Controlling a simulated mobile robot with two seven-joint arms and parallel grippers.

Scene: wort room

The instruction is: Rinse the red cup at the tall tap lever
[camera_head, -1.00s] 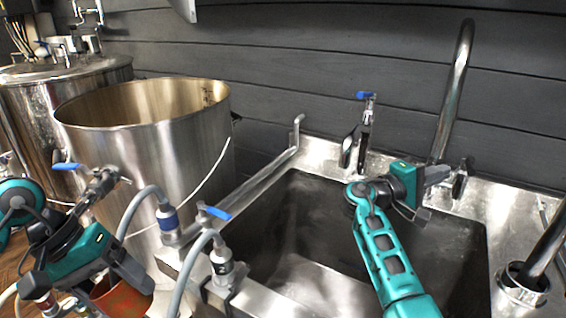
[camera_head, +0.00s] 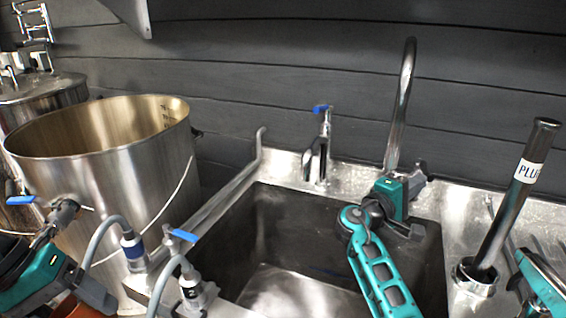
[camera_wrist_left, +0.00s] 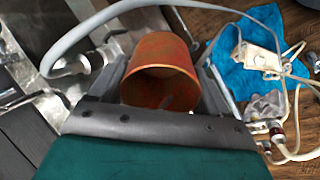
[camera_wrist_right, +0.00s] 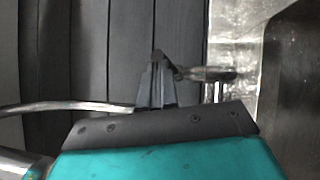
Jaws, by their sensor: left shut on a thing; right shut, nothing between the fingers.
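The red cup (camera_wrist_left: 160,52) is held in my left gripper (camera_wrist_left: 165,85), whose fingers are shut on its sides; its open mouth faces the wrist camera. In the head view the left gripper (camera_head: 92,297) is at the lower left, left of the sink, with only a bit of the cup (camera_head: 72,308) showing. The tall tap (camera_head: 404,100) rises behind the sink with a curved spout. Its metal lever (camera_head: 421,168) is at its base, close to my right gripper (camera_head: 418,205), which is shut and empty. In the right wrist view the shut fingers (camera_wrist_right: 157,75) appear beside the lever (camera_wrist_right: 205,73); contact is unclear.
The steel sink basin (camera_head: 300,230) is open below the right arm. A shorter tap with a blue lever (camera_head: 321,110) stands behind it. A large steel pot (camera_head: 110,170), hoses and blue-handled valves (camera_head: 182,236) crowd the left. A labelled dark tube (camera_head: 510,205) stands at right.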

